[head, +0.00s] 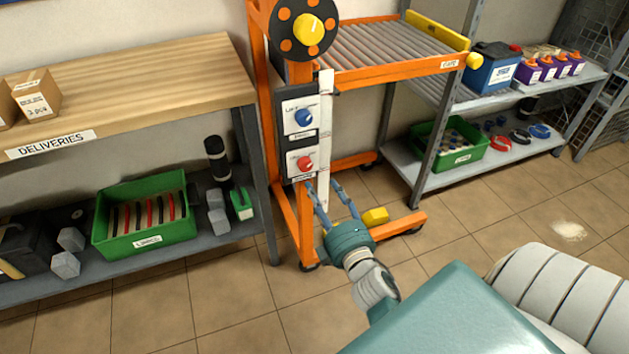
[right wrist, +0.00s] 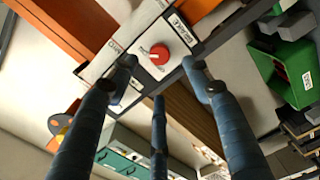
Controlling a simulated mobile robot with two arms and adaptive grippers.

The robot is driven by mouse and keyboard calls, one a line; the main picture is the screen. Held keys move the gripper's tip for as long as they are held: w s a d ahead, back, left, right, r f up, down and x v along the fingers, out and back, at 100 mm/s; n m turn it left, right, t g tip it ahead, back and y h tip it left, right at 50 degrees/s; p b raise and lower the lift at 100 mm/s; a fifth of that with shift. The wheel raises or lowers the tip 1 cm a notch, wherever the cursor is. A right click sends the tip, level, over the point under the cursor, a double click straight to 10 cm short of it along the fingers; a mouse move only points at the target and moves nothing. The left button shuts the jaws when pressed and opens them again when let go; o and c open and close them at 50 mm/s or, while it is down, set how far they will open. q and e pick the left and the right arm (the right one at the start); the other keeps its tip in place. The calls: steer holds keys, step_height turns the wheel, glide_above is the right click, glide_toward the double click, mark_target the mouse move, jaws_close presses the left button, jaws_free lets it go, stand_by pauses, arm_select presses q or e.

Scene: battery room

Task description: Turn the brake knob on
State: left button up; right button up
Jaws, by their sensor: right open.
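The brake knob (head: 305,163) is a small red dial on the lower white plate of the control panel (head: 289,130) on the orange lift cart. In the right wrist view, the red knob (right wrist: 159,54) sits beside a label that reads BRAKE, and a white mark shows on its face. My right gripper (head: 325,188) is open and empty, just below and right of the knob in the head view. In the right wrist view its fingers (right wrist: 160,76) spread around the knob's picture, apart from it. My left gripper is not in view.
A blue knob (head: 303,118) is above the red one. A black wheel with a yellow hub (head: 307,29) tops the cart post. A wooden deliveries bench (head: 140,80) stands left; a roller deck (head: 385,50) extends right. Tiled floor (head: 480,225) is open in front.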

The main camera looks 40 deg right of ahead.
steer(key=v, duration=0.2)
steer(key=shift+s, duration=0.4)
steer(key=shift+f, duration=0.1)
